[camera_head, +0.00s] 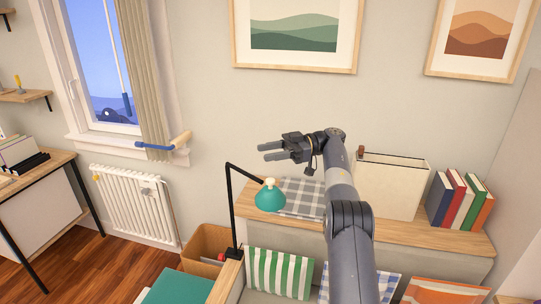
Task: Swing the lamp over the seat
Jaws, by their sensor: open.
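The lamp has a teal shade (270,199) with a pale knob on top, hung from a thin black arm on an upright black post (232,210). Its shade shows in front of the wooden ledge, by a grey checked cloth. A bench seat (258,296) shows partly at the bottom edge, with cushions along its back; most of it is out of frame. My gripper (263,152) is open and empty, pointing left. It appears above the lamp shade in the picture, apart from it. My arm hides part of the ledge and cushions.
A cream bin (392,187) and several books (459,202) stand on the ledge (410,232) to the right. A striped cushion (279,272) sits below the shade. A cardboard box (205,245) stands left of the lamp post.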

